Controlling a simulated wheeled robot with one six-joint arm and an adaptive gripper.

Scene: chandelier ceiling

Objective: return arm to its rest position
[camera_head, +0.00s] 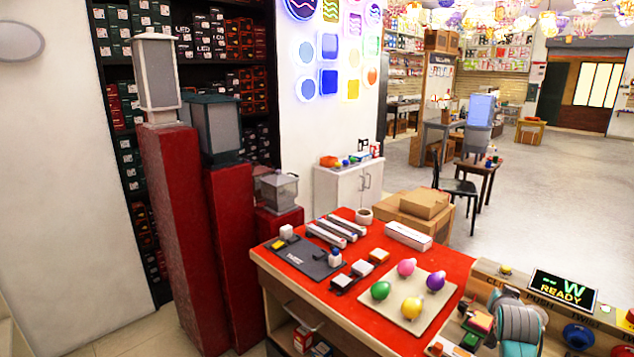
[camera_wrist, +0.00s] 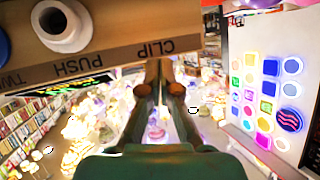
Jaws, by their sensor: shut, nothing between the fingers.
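My gripper (camera_wrist: 159,72) shows in the wrist view with its two fingers close together and nothing between them. It points toward a wooden panel (camera_wrist: 190,22), whose upside-down words include "CLIP" and "PUSH". In the head view, a teal and grey part (camera_head: 518,325), which looks like my arm, shows at the bottom right beside the same panel (camera_head: 482,284). The fingertips cannot be made out in the head view. Whether the fingers touch the panel cannot be told.
A red-topped table (camera_head: 455,262) holds a board (camera_head: 411,325) with several coloured bulbs and a dark mat (camera_head: 300,262). A lit "READY" sign (camera_head: 563,289) stands on the panel at right. Red pillars (camera_head: 180,235) stand left. Open floor (camera_head: 560,200) lies behind.

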